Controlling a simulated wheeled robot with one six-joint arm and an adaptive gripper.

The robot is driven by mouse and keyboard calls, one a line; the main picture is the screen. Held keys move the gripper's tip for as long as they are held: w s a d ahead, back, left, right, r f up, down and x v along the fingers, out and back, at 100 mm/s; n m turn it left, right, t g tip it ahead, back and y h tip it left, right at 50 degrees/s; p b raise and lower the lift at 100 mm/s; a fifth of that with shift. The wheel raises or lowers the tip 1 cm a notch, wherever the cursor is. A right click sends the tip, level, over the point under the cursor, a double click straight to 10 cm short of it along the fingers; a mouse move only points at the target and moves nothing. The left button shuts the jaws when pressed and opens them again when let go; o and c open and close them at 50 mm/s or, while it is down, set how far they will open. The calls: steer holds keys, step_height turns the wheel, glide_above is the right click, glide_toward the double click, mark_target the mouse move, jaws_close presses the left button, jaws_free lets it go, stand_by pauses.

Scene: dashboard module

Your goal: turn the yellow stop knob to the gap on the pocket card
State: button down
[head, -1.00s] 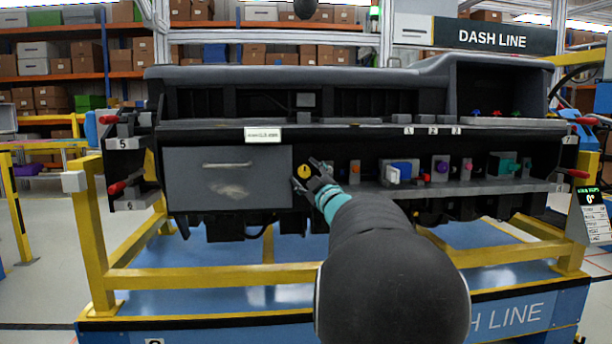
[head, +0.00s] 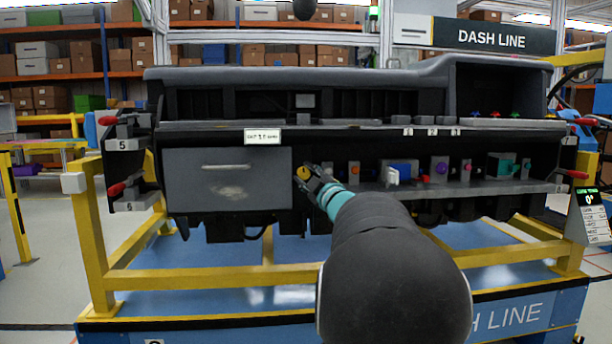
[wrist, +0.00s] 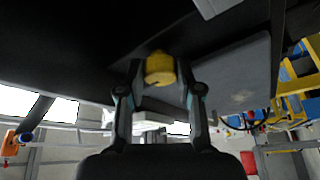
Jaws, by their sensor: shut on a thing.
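The yellow stop knob (head: 303,172) sits on the dark panel just right of the grey drawer front. My gripper (head: 308,177) is at the knob, with its fingers around it. In the wrist view the yellow knob (wrist: 159,68) lies between the two fingers of my gripper (wrist: 160,75), shut on it. A dark notch shows on the knob's lower edge there. A small white card (head: 263,136) with print hangs above the drawer; its text is too small to read surely. I cannot tell which card is the pocket card.
The grey drawer front (head: 228,180) is close on the left. An orange knob (head: 354,167), a blue and white block (head: 400,171) and a purple knob (head: 441,168) stand to the right along the ledge. A yellow frame rail (head: 210,277) runs below. A tall card display (head: 591,212) hangs at far right.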

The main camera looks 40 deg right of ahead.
steer(key=n+p, duration=0.1)
steer(key=n, duration=0.1)
steer(key=n+g+y+p, duration=0.1)
steer(key=n, duration=0.1)
steer(key=n+g+p, duration=0.1)
steer(key=shift+r+n+y, duration=0.3)
steer(key=shift+n+y, duration=0.1)
steer(key=n+g+p, duration=0.1)
steer(key=n+p, duration=0.1)
steer(key=shift+n, duration=0.3)
steer(key=shift+n+g+p, duration=0.4)
steer(key=shift+n+p, duration=0.2)
steer(key=shift+p, duration=0.25)
steer(key=shift+f, duration=0.1)
steer(key=c, duration=0.8)
jaws_free()
steer(key=shift+o, duration=0.2)
steer(key=s+a+r, duration=0.1)
steer(key=s, duration=1)
steer(key=shift+s+a+r, duration=0.35)
